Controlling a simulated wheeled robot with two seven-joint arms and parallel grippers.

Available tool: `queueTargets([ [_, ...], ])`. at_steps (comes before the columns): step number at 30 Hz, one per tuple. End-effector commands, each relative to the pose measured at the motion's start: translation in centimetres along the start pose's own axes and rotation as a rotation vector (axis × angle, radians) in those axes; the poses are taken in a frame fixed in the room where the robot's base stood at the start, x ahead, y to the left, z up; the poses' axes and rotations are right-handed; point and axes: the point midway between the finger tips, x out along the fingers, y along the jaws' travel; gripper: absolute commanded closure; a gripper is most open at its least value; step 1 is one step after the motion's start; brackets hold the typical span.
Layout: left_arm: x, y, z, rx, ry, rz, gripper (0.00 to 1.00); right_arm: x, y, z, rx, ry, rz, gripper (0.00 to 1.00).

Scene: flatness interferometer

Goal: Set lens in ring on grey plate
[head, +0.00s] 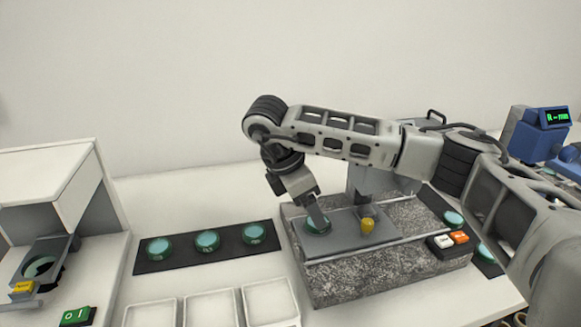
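A grey plate (345,238) lies on top of a speckled granite block (375,272). A teal round lens (319,228) is at the plate's left part. My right gripper (318,220) points down onto this lens, its fingertips at or just above it. The fingers hide part of the lens, so I cannot tell whether they grip it or whether it sits fully in a ring. A yellow knob (367,225) stands on the plate right of the lens. My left gripper is not in view.
A black strip (183,262) with three teal lenses lies left of the block. White trays (210,309) are in front. A white machine (45,190) stands at left, a blue display unit (541,130) at right. White and orange buttons (450,240) are on the block's right.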

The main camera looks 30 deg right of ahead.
Motion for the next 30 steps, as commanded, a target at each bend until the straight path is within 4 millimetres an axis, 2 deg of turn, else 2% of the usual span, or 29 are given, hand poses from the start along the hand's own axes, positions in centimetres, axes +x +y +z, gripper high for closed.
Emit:
queueTargets([
  [1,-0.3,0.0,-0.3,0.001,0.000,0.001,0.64,-1.7,0.1,0.1,0.000,0.000,0.007,0.31],
  [6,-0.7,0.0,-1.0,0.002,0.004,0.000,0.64,-6.1,0.1,0.2,0.001,-0.002,0.008,0.31],
  [12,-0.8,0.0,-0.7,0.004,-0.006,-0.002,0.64,-10.1,0.1,0.1,0.001,-0.003,0.005,0.31],
  [15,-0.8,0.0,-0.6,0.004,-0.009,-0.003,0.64,-11.4,0.1,0.1,0.001,-0.002,0.003,0.31],
  [21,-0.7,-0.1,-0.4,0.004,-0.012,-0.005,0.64,-12.6,0.0,0.1,0.001,-0.002,0.000,0.31],
  [30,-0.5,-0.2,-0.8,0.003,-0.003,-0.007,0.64,-12.6,0.0,0.1,0.001,-0.001,0.000,0.31],
])
